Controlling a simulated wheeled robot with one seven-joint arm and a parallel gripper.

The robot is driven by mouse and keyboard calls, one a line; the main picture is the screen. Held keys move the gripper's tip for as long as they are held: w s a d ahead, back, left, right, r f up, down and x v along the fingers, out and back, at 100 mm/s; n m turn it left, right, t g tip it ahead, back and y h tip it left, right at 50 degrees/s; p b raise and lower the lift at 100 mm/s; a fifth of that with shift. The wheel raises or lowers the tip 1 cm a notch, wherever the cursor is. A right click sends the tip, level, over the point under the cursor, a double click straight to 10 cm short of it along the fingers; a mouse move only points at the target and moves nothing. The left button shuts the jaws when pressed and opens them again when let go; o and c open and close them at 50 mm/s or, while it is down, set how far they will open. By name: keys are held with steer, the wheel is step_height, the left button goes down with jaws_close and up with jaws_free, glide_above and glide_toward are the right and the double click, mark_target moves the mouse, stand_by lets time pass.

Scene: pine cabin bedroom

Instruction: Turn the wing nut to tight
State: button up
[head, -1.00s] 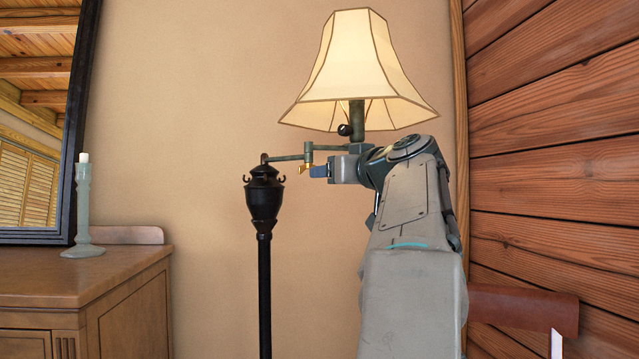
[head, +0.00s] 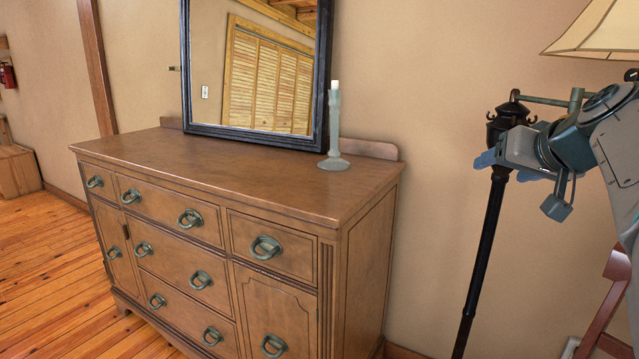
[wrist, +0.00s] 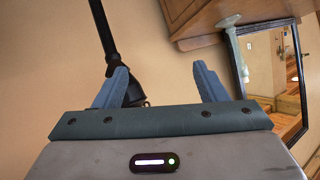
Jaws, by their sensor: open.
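The floor lamp has a black pole (head: 483,245) with a black urn-shaped top (head: 507,118), a swing arm (head: 545,99) and a cream shade (head: 600,32) cut off at the right. The wing nut is not visible in either current view. My gripper (head: 506,166) is in front of the lamp just below the swing arm, covering part of the urn and pole. In the wrist view my gripper (wrist: 160,76) is open with blue fingers apart. The pole (wrist: 101,28) runs down behind the left finger. Nothing is held between the fingers.
A wooden dresser (head: 200,180) stands left of the lamp, with a candlestick (head: 334,135) and a dark-framed mirror (head: 325,70) on top. A reddish wooden chair part (head: 607,300) is at the lower right. Wooden floor (head: 50,260) is clear at the left.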

steer(key=s+a+f+n+g+y+p, duration=0.1)
steer(key=s+a+g+p, duration=0.25)
steer(key=a+p, duration=0.3)
steer(key=s+a+f+g+p, duration=0.2)
steer(key=s+a+p, duration=0.2)
steer(key=a+p, duration=0.25)
steer(key=s+a+f+n+g+h+p, duration=0.1)
steer(key=s+a+f+g+p, duration=0.1)
steer(key=s+p, duration=0.8)
steer(key=shift+s+a+f+n+g+p, duration=0.3)
steer(key=shift+s+a+g, duration=0.45)
steer(key=shift+a, duration=0.3)
